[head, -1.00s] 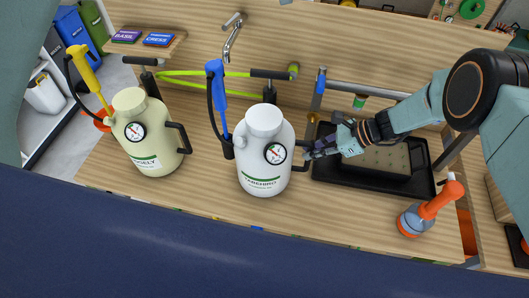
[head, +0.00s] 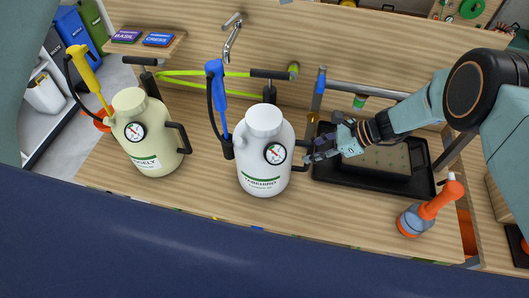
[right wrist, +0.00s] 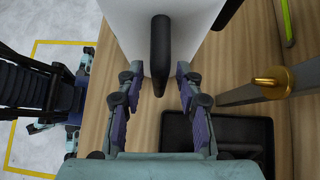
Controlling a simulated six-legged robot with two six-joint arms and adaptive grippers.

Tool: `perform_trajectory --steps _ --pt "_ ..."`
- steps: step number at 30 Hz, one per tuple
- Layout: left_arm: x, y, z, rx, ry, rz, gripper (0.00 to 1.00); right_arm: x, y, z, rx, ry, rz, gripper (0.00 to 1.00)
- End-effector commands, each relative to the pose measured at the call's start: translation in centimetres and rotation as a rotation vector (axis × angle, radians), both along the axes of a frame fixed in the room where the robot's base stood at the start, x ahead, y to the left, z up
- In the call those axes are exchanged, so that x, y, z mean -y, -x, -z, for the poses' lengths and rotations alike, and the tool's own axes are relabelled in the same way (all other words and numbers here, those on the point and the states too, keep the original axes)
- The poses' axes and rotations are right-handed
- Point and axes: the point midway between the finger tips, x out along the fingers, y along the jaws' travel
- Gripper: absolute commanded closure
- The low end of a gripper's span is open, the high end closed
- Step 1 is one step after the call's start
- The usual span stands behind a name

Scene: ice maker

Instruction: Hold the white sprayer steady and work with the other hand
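The white sprayer (head: 264,160) stands upright on the wooden bench, with a round gauge, a blue wand (head: 217,92) at its left and a black side handle (head: 302,156) at its right. My right gripper (head: 308,152) is at this handle. In the right wrist view the handle (right wrist: 160,50) hangs in front of the white body (right wrist: 120,25). The open fingers of my right gripper (right wrist: 158,92) lie to either side of it, with gaps; no grip shows. My left gripper is not seen in the head view.
A cream sprayer (head: 140,140) with a yellow wand stands to the left. A black tray (head: 375,185) lies under my right forearm. An orange-topped spray bottle (head: 425,210) stands at the front right. A tap (head: 232,40) is at the back. The bench front is clear.

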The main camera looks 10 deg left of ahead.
Motion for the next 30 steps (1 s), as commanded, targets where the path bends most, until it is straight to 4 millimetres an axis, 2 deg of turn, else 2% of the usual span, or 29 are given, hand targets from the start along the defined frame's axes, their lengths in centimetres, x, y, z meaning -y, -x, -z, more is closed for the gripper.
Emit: perform_trajectory --steps 30 --pt "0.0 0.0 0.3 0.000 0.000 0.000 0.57 5.2 -0.4 -4.4 0.001 0.000 0.001 0.64"
